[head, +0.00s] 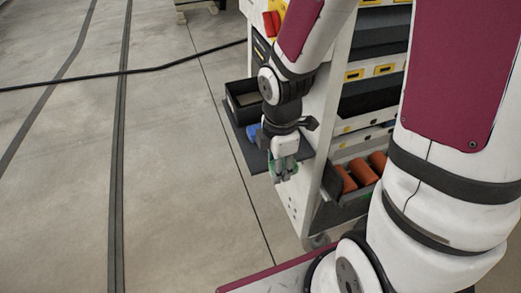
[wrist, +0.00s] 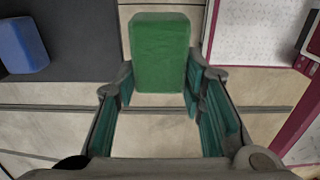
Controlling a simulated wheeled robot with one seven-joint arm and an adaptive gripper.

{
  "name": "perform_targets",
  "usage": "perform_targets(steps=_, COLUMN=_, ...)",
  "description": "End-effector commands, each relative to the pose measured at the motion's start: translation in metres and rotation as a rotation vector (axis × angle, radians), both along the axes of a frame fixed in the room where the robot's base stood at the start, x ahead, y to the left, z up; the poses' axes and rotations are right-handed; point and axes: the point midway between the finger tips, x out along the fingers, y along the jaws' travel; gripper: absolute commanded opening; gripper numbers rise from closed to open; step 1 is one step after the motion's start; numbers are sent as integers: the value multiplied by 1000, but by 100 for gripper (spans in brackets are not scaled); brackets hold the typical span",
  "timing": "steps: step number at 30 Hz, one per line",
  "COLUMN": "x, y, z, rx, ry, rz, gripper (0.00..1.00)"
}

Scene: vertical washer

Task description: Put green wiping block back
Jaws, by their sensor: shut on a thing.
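The green wiping block (wrist: 160,52) is upright in the wrist view, between the fingertips of my gripper (wrist: 160,88). My gripper is shut on it. Floor shows around the block, so it is held clear of the dark grey shelf (wrist: 88,40) to its left. In the head view my gripper (head: 285,172) points down by the front edge of the shelf (head: 252,158). Only slivers of green show around the fingers there; most of the block is hidden.
A blue block (wrist: 22,46) lies on the shelf, left of my gripper; it also shows in the head view (head: 253,132). A black open box (head: 236,101) stands behind it. The white cart (head: 303,195) rises close to the right, with orange rolls (head: 363,171) in a lower bin.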

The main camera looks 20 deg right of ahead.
Motion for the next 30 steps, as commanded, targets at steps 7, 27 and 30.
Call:
perform_targets(steps=7, x=53, y=1, z=-5, rx=1, ry=-1, rz=1, gripper=0)
perform_targets(steps=27, x=96, y=2, z=-39, rx=0, ry=2, rz=2, gripper=0)
perform_targets(steps=30, x=97, y=2, z=-40, rx=0, ry=-2, rz=1, gripper=0)
